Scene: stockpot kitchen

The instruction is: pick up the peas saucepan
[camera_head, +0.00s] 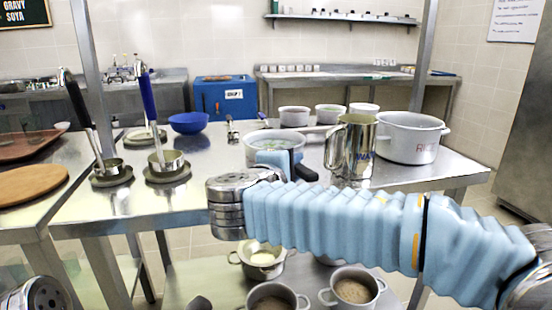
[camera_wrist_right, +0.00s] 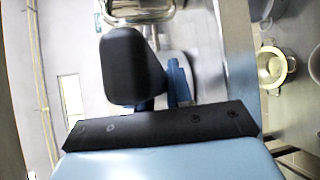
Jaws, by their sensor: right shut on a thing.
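The peas saucepan (camera_head: 258,150) is a pale pan with green contents, at the front middle of the steel table in the head view. My right gripper (camera_head: 285,166) is at its near side, shut on it; my arm and the gripper body hide the exact grip and part of the pan's front. I cannot tell whether the pan is clear of the table. In the right wrist view a dark finger (camera_wrist_right: 130,66) of this gripper shows, and the pan is not clearly recognisable.
A steel jug (camera_head: 352,150) stands just right of the pan, and a large pot marked RICE (camera_head: 408,138) beyond it. Small pots (camera_head: 294,116) and a blue bowl (camera_head: 188,122) stand behind. Two ladles rest at left. Several pots sit on the lower shelf (camera_head: 215,285).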

